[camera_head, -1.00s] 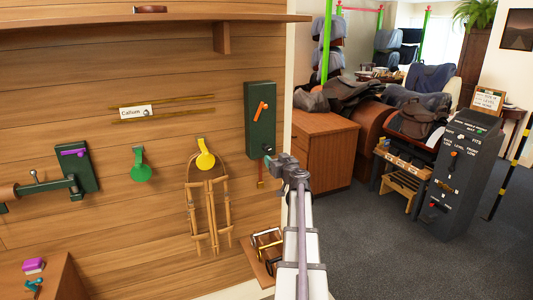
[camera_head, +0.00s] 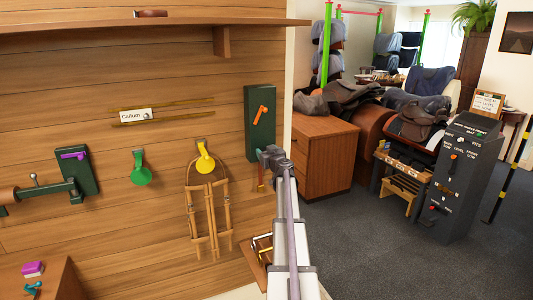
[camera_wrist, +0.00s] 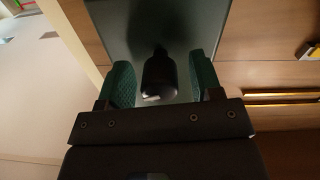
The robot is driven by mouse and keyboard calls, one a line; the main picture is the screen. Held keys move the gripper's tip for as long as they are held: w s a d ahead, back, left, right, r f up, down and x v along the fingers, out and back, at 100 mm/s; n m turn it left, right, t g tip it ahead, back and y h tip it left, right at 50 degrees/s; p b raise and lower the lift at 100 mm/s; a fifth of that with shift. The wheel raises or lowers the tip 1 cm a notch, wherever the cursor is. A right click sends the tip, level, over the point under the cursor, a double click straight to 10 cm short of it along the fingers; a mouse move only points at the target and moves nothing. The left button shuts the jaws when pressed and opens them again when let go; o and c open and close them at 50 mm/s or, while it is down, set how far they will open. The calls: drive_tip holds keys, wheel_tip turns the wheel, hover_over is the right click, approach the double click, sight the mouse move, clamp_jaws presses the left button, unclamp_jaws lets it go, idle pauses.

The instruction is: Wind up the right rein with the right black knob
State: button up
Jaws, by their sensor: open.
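The right black knob (camera_wrist: 158,75) sticks out of the dark green wall box, whose face (camera_wrist: 128,25) fills the upper middle of the wrist view. My gripper (camera_wrist: 162,78) is open, with one green-padded finger on each side of the knob and a gap on both sides. In the head view the box (camera_head: 260,138) carries an orange lever (camera_head: 261,114). My gripper (camera_head: 268,155) is at the box's lower end there and hides the knob. A short reddish strap (camera_head: 260,184) hangs below the box; I cannot tell whether it is the right rein.
A yellow hook (camera_head: 204,160) holds brown straps (camera_head: 209,210) left of the box. A green hook (camera_head: 140,170) and a second green box (camera_head: 76,170) with a purple lever are farther left. A wooden cabinet (camera_head: 325,160) stands at right. Carpet (camera_head: 370,245) is clear.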

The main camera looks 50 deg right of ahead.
drive_tip(key=shift+c, duration=0.4)
drive_tip(key=c, duration=0.8)
drive_tip(key=shift+c, duration=0.2)
